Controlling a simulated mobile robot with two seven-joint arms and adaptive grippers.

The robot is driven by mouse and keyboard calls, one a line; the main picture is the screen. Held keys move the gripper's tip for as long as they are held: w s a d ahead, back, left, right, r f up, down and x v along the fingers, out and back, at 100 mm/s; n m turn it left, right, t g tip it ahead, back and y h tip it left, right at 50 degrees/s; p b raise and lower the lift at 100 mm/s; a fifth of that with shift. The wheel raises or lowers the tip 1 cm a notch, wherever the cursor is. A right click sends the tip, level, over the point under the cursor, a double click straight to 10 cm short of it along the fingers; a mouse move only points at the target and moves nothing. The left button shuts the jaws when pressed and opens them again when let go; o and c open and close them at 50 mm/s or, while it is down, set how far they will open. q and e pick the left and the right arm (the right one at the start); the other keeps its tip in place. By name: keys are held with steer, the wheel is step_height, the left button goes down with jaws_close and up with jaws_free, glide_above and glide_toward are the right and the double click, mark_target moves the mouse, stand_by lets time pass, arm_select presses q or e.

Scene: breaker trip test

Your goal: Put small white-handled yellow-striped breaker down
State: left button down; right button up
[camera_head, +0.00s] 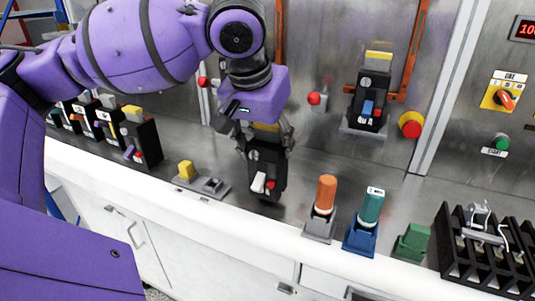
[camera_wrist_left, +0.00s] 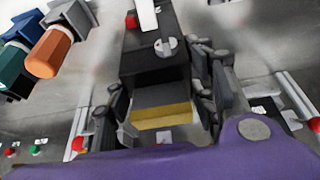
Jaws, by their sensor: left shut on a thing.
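The small breaker (camera_head: 266,172) is black with a white handle, a red button and a yellow stripe on its top. My left gripper (camera_head: 262,142) is shut on its upper part and holds it upright over the steel counter, in front of the panel wall. I cannot tell whether its base touches the counter. In the left wrist view the breaker (camera_wrist_left: 155,65) sits between the fingers, its yellow stripe (camera_wrist_left: 163,115) closest to the camera. My right gripper is not in view.
To the right on the counter (camera_head: 300,165) stand an orange-handled tool (camera_head: 325,193), a teal-handled one (camera_head: 370,205), a green block (camera_head: 411,243) and a black rack (camera_head: 485,250). To the left are a yellow-knobbed fixture (camera_head: 188,172) and several breakers (camera_head: 145,140). Another breaker (camera_head: 370,100) is mounted on the wall.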

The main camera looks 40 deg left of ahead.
arm_select(q)
step_height(320, 180, down, 3)
steer(key=shift+a+r, duration=0.1)
steer(key=shift+r, duration=0.1)
steer(key=c, duration=1.2)
jaws_free()
steer(key=shift+f, duration=0.2)
steer(key=o, duration=0.3)
steer(key=shift+o, duration=0.7)
